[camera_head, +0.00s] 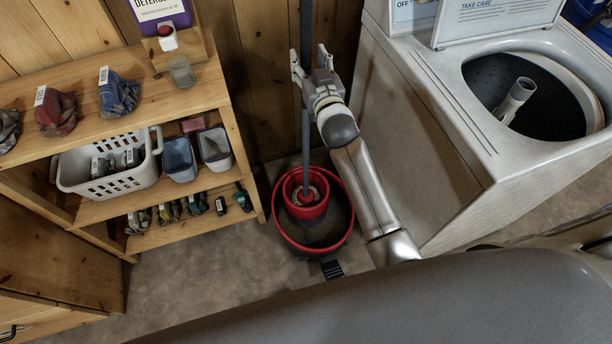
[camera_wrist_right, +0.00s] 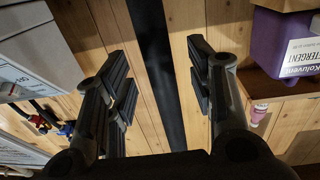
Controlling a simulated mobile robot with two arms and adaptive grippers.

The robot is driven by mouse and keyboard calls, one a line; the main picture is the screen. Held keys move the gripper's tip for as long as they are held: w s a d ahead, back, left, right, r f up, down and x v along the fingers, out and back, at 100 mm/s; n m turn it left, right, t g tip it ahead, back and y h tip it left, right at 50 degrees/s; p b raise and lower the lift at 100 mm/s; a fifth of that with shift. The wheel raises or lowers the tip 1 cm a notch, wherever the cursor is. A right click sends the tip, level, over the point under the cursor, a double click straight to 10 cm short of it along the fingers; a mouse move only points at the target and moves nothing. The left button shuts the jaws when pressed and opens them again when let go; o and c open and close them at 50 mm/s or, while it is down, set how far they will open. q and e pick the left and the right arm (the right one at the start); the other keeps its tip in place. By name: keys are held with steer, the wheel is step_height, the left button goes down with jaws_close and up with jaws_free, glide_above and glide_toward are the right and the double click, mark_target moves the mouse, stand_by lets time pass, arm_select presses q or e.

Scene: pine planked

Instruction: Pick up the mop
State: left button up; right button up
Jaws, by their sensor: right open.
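The mop (camera_head: 306,130) stands upright, its dark handle rising from a red bucket (camera_head: 313,243) on the floor between the shelf and the washing machine. The mop head sits in the red wringer basket. My right gripper (camera_head: 310,62) is at the upper handle, its fingers on either side of it in the head view. In the right wrist view the dark handle (camera_wrist_right: 158,70) runs between the two open fingers of the gripper (camera_wrist_right: 160,90), with gaps on both sides. My left gripper is not in view.
A wooden shelf (camera_head: 150,115) at left holds folded cloths, a white basket (camera_head: 118,185), bins and a detergent container (camera_head: 160,12). An open washing machine (camera_head: 440,110) stands close at right. A plank wall is behind the mop. Bare floor (camera_head: 190,275) lies in front of the shelf.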

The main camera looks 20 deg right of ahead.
mark_target(308, 56)
steer(key=shift+w, duration=1.5)
jaws_close()
steer(key=shift+r, duration=0.2)
